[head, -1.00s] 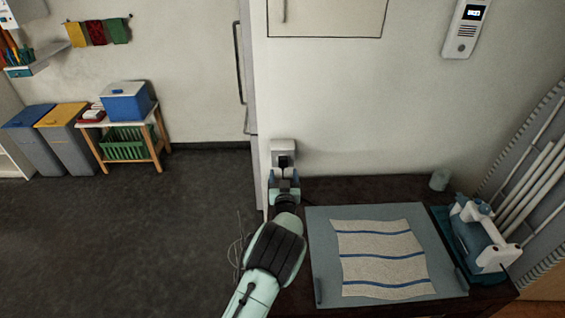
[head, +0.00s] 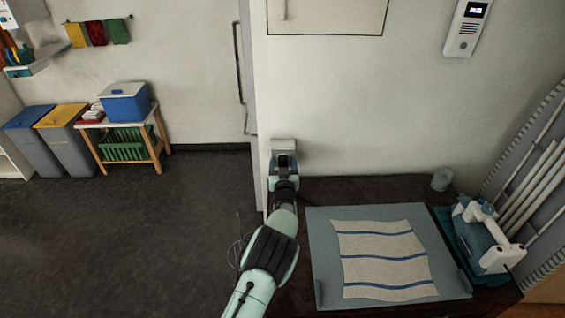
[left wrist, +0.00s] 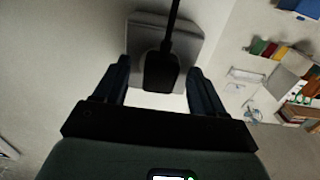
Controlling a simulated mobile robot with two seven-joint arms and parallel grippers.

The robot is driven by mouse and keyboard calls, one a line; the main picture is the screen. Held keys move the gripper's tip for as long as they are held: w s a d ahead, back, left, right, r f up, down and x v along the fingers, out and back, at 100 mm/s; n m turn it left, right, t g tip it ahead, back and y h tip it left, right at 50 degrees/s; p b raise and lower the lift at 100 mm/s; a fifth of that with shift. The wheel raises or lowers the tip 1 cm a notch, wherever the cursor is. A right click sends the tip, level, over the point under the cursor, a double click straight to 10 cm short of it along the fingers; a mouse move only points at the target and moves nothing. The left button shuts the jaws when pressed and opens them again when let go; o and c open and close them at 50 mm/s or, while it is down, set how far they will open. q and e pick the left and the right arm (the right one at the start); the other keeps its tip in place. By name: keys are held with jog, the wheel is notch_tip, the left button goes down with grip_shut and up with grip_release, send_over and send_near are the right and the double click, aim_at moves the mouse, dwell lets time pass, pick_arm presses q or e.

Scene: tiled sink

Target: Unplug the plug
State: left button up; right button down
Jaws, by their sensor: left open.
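The outlet (head: 284,145) is a pale box on the wall, just left of the table's back edge. In the left wrist view the outlet (left wrist: 183,38) has the black plug (left wrist: 161,72) in front of it, with a dark cord (left wrist: 173,22) running up the picture. My left gripper (left wrist: 158,85) is open, with one finger on each side of the plug and a gap visible to each. In the head view my left gripper (head: 284,162) is right at the outlet and hides the plug and the outlet's lower part. My right gripper is not in view.
A dark table (head: 300,190) below holds a grey board (head: 322,250) with a striped cloth (head: 382,258), a small cup (head: 442,179) and a blue-white device (head: 482,235). A door edge (head: 257,110) is close left of the outlet. The floor at left is clear.

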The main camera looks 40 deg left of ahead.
pick_arm(q)
jog(key=shift+b, duration=0.55)
dwell(0.7)
grip_shut()
jog(key=shift+s+d, duration=0.1)
jog(key=shift+v, duration=2.85)
jog(key=shift+d, duration=0.1)
